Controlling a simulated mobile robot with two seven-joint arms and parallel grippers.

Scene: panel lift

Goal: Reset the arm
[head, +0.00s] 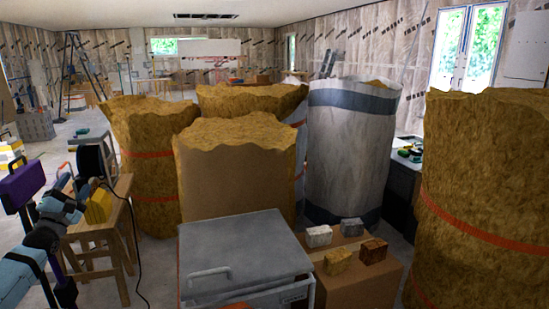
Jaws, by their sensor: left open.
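My left arm comes in from the lower left, with light blue and grey links. My left gripper (84,190) is at its far end, small and dark. It is open, and I see nothing held in it. It shows in front of the wooden stool and close to a yellow item (99,206); I cannot tell whether they touch. My right gripper and right arm are not in view.
A wooden stool (108,228) stands near my left arm, with a purple object (22,185) left of it. A grey lidded box (240,250) and a cardboard box (358,285) bearing blocks are in front. Large insulation rolls (480,190) stand around. Floor shows at left.

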